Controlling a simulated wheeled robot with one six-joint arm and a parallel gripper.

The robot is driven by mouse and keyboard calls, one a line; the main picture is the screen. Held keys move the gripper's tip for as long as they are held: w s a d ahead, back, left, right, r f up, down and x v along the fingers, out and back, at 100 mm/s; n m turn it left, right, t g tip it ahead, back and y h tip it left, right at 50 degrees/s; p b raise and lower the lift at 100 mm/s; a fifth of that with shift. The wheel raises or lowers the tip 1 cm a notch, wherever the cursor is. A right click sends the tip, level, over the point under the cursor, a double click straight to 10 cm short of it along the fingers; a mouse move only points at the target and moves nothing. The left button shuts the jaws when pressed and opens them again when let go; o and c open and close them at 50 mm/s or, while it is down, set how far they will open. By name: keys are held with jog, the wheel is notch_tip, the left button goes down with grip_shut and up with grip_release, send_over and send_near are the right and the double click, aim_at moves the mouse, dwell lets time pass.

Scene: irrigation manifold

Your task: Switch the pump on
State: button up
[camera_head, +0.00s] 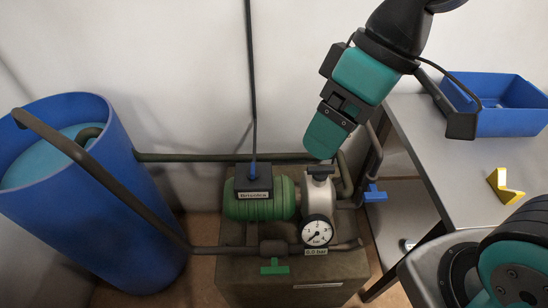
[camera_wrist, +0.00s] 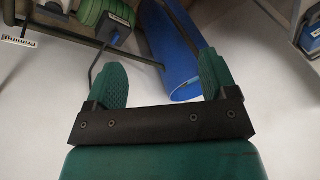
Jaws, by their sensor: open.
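The pump (camera_head: 258,208) is a ribbed green motor on a brown block, and its green body also shows at the top left of the wrist view (camera_wrist: 92,10). A black switch box (camera_head: 253,184) with a small blue toggle (camera_head: 252,170) sits on top of the motor; the toggle's on or off position is unclear. A round gauge (camera_head: 317,231) stands to the right, its needle low and a plate below reading 0.0 bar. My gripper (camera_head: 322,145) is above and right of the switch box, apart from it. In the wrist view its teal fingers (camera_wrist: 162,78) are spread and empty.
A blue barrel (camera_head: 150,215) stands left, with a dark pipe arching from it. A green valve handle (camera_head: 274,267) and a blue valve handle (camera_head: 375,193) are near the pump. The grey table (camera_head: 430,150) at right holds a blue bin (camera_head: 510,122) and a yellow bracket (camera_head: 504,186).

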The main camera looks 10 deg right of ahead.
aim_at(253, 168)
jog(key=w+a+f+n+b, duration=0.1)
jog(key=w+f+n+b, duration=0.6)
jog(key=w+f+b, duration=1)
jog(key=shift+n+t, duration=0.3)
jog(key=w+a+f, duration=0.2)
jog(key=f, duration=0.3)
jog(key=w+a+f+p, duration=0.1)
jog(key=w+a+f, duration=0.1)
jog(key=f, duration=0.4)
jog(key=w+a+f+p, duration=0.1)
jog(key=w+a+f, duration=0.1)
jog(key=f, duration=0.3)
jog(key=shift+w+a+f, duration=0.2)
jog(key=shift+w, duration=0.2)
jog(key=shift+w+a+f, duration=0.2)
jog(key=shift+w, duration=0.2)
jog(key=shift+c, duration=0.3)
jog(key=c, duration=0.9)
